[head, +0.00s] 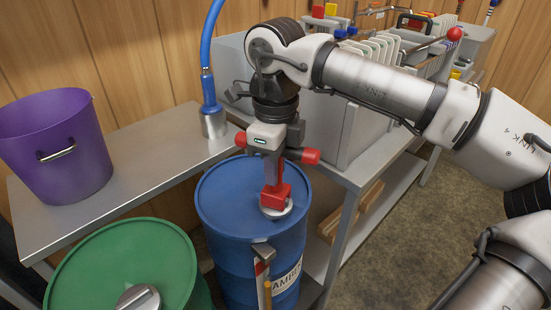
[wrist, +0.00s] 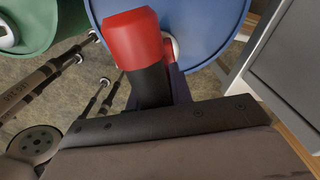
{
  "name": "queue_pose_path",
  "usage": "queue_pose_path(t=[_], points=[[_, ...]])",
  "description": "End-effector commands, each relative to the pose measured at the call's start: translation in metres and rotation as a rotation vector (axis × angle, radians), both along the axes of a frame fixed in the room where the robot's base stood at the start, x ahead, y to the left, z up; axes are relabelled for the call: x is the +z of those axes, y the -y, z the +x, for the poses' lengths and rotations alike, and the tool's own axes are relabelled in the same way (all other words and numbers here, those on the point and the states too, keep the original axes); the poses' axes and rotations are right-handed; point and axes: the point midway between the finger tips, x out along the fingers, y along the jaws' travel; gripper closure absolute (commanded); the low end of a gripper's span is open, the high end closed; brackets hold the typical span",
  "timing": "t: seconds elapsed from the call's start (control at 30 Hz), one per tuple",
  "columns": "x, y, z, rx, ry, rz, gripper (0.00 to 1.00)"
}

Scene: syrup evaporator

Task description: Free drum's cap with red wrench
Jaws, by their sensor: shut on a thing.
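The red wrench (head: 276,192) has a crossbar with red ends, a grey shank and a red lower head. My gripper (head: 272,150) is shut on its crossbar, with the shank pointing down. The wrench head is at the pale metal cap (head: 277,211) on top of the blue drum (head: 222,195). It appears to touch the cap, but whether it is fully seated I cannot tell. In the wrist view one red handle end (wrist: 133,38) stands in front of the blue drum (wrist: 215,25), and only a sliver of the cap (wrist: 173,48) shows.
A green drum (head: 100,265) with its own cap (head: 138,299) stands at lower left. A purple bucket (head: 50,125) and a blue hose with a metal end (head: 213,122) are on the bench (head: 150,150). A tool (head: 264,262) hangs at the blue drum's front. Racks crowd the right.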

Motion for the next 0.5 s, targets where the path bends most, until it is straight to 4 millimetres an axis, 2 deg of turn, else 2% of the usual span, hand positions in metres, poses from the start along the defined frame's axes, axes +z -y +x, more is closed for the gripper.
queue_pose_path(t=[0.03, 0.23, 0.5], points=[[0.002, -0.001, 0.000, 0.049, 0.000, 0.003, 1.00], [0.004, 0.000, 0.000, 0.044, 0.001, 0.001, 1.00], [0.021, 0.000, 0.000, 0.042, 0.001, 0.001, 1.00]])
